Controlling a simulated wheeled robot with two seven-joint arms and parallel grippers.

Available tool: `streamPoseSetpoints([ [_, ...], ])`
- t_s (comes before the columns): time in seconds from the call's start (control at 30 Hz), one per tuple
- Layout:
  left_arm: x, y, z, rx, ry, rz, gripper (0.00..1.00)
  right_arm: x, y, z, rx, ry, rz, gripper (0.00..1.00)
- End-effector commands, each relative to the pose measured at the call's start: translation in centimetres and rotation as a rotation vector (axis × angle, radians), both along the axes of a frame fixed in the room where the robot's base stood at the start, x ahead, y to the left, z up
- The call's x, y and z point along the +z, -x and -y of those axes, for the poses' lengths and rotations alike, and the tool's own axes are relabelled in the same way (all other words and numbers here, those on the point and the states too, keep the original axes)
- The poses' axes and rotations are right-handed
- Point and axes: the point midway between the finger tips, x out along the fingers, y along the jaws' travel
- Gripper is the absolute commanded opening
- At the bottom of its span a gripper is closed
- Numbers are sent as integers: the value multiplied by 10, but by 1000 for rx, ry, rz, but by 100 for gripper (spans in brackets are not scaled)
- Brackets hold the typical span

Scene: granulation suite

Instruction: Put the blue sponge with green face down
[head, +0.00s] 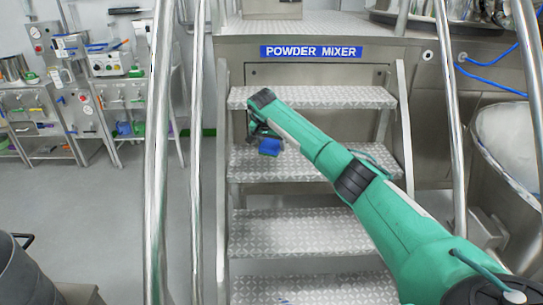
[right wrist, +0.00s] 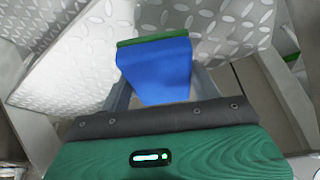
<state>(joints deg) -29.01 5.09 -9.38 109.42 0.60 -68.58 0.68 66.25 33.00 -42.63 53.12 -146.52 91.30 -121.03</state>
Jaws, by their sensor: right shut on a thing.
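The blue sponge with green face (head: 270,147) is held at the end of my right arm, in front of the metal stairs in the head view. In the right wrist view the sponge (right wrist: 155,70) shows its blue body, with a thin green layer (right wrist: 152,40) along its far edge. My right gripper (head: 264,138) is shut on the sponge; the wrist view shows its grey fingers (right wrist: 158,98) on either side. In the head view the sponge appears over a stair tread; I cannot tell whether it touches it. My left gripper is not in view.
Diamond-plate stairs (head: 300,222) rise to a platform with a "POWDER MIXER" sign (head: 311,51). Metal handrails (head: 158,150) flank the stairs. Steel benches with equipment (head: 110,95) stand at the left. A grey drum (head: 28,270) is at the lower left. Open floor (head: 95,215) lies left of the stairs.

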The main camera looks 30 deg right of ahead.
Motion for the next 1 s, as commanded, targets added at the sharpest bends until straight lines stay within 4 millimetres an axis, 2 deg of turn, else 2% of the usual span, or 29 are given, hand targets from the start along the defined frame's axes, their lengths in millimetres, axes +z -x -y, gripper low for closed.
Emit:
streamPoseSetpoints([
  [0.17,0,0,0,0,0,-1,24,-12,0,0,-1,0,-1,45],
  [0.43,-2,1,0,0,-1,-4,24,-49,0,-1,0,-2,-1,45],
  [0.87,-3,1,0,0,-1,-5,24,-55,0,0,0,1,-1,45],
  [0.9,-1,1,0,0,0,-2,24,-55,0,0,0,1,-1,69],
  [1.0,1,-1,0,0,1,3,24,-55,0,0,0,-1,-1,85],
])
